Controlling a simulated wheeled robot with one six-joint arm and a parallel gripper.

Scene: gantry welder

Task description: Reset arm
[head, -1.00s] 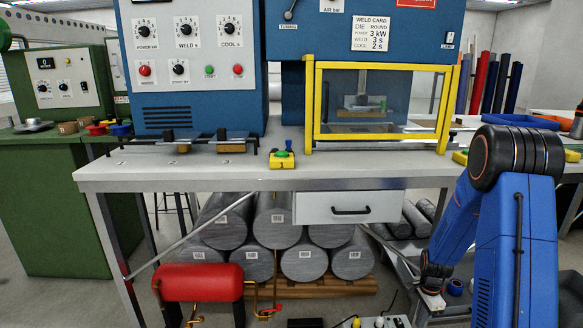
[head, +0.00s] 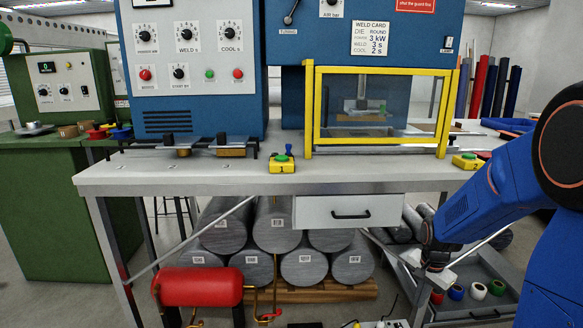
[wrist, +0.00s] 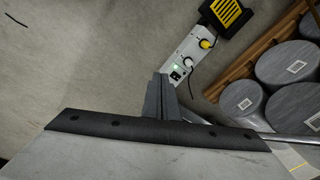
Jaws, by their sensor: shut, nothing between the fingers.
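My blue arm (head: 500,190) reaches in from the right edge of the head view and slopes down to the left. My gripper (head: 437,268) hangs at its end, lower than the bench top, in front of the right end of the bench and near a low tray trolley. In the wrist view my gripper (wrist: 163,95) shows as grey fingers shut together, with nothing between them. The gantry welder (head: 190,80) stands on the grey bench (head: 200,182). Its yellow-framed guard (head: 380,140) is down in front of the die area.
Below the bench are a drawer (head: 348,211), grey rolls (head: 305,266) on a wooden pallet (head: 330,289) and a red tank (head: 198,286). The trolley tray (head: 480,312) holds several coloured rolls. A power strip (wrist: 188,62) lies on the floor.

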